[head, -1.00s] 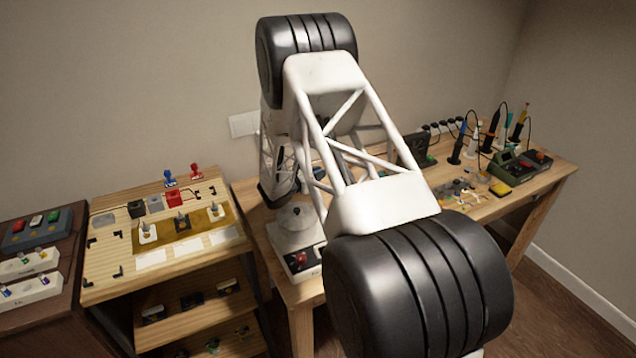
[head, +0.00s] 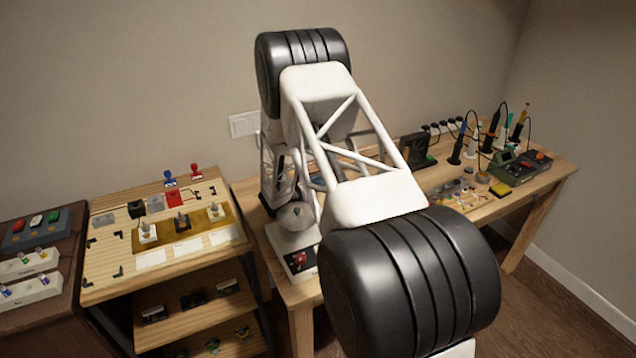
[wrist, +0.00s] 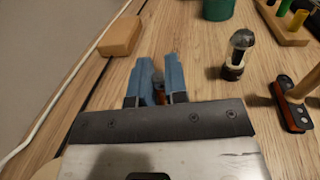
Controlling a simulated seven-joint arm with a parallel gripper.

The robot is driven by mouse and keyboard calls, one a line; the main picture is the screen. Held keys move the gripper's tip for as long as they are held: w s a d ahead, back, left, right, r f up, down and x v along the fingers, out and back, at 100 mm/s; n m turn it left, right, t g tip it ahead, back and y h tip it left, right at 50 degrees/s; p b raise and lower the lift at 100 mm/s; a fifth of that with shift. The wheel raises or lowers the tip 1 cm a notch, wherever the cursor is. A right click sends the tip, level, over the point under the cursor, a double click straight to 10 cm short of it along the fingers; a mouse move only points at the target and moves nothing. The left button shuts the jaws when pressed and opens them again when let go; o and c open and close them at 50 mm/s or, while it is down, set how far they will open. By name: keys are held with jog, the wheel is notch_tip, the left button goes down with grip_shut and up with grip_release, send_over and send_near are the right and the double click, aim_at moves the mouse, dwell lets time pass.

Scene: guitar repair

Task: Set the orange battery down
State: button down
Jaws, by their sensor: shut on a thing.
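In the wrist view, my gripper (wrist: 157,68) has its two blue fingers close together, above a wooden surface (wrist: 205,85). It is shut on the orange battery (wrist: 163,97), of which only a small grey and orange part shows between the fingers. The rest of the battery is hidden by the fingers and the gripper body. I cannot tell whether the battery touches the wood. In the head view, my own arm fills the middle and the gripper and battery are not visible.
In the wrist view, a wooden block (wrist: 120,36) lies ahead to the left. A dome-topped object (wrist: 236,56), a green cylinder (wrist: 218,9), a red and black item (wrist: 292,112) and a wooden rack (wrist: 283,28) stand right. The head view shows a workbench (head: 530,180) with tools.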

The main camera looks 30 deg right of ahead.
jog(key=shift+f, duration=0.6)
jog(key=c, duration=1.1)
grip_release()
jog(key=shift+c, duration=0.2)
jog(key=shift+r, duration=0.65)
jog(key=shift+s+a, duration=0.2)
jog(key=shift+a, duration=1.05)
jog(key=shift+s+a, duration=0.25)
jog(key=shift+a, duration=0.95)
jog(key=shift+s+a, duration=0.2)
jog(key=shift+a, duration=1.05)
